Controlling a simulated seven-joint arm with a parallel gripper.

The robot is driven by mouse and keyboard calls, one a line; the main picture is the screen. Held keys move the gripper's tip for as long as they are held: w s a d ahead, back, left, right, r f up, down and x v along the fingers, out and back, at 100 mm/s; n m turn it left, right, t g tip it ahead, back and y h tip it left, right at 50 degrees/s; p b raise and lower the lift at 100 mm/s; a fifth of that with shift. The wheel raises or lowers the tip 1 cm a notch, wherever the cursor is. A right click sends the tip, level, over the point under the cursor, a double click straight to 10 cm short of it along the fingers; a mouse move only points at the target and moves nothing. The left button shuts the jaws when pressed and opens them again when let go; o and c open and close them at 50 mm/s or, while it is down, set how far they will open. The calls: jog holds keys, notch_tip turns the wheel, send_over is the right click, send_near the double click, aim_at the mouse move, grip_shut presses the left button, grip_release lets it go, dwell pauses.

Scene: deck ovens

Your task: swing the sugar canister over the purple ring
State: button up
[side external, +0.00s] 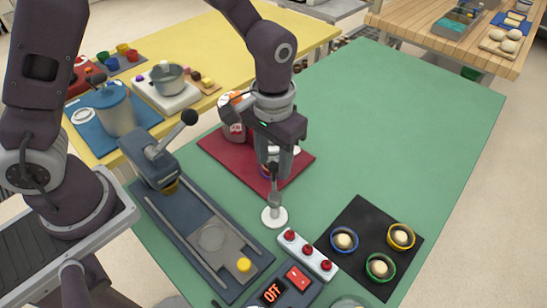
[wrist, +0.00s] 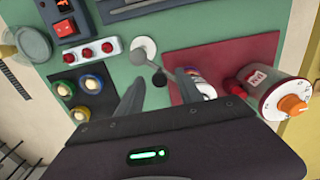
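A white canister with a red label and an orange knob stands on the red mat; it shows at the right of the wrist view (wrist: 272,97) and partly behind my arm in the side view (side external: 234,130). I cannot confirm that it holds sugar. My gripper (side external: 270,180) points down over the front of the mat. In the wrist view its two fingers (wrist: 158,84) are apart. A grey lever with a round tip (wrist: 157,72) shows between and beyond them; contact cannot be told. A small, partly hidden object with orange and blue marks (wrist: 208,84) is beside one finger. I cannot clearly identify a purple ring.
The lever's white base (side external: 274,217) stands on the green table (side external: 400,125). A white strip with red buttons (side external: 307,256) and a black mat (side external: 360,218) with dough in coloured rings lie to its right. A dark slide device (side external: 178,200) is left. The far green area is clear.

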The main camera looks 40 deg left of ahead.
notch_tip(320, 180, up, 7)
jog(key=shift+r, duration=0.1)
dwell(0.3)
jog(key=s+a+r+t, duration=0.2)
jog(key=s+a+r, duration=0.35)
jog(key=r, duration=0.35)
jog(key=s+a+r+t, duration=0.1)
jog(key=s+a, duration=0.2)
jog(key=s, duration=0.3)
jog(key=s+a+r+t, duration=0.2)
jog(key=s+a, duration=0.1)
jog(key=s, duration=0.2)
jog(key=shift+s+t, duration=0.3)
jog(key=shift+s, duration=0.1)
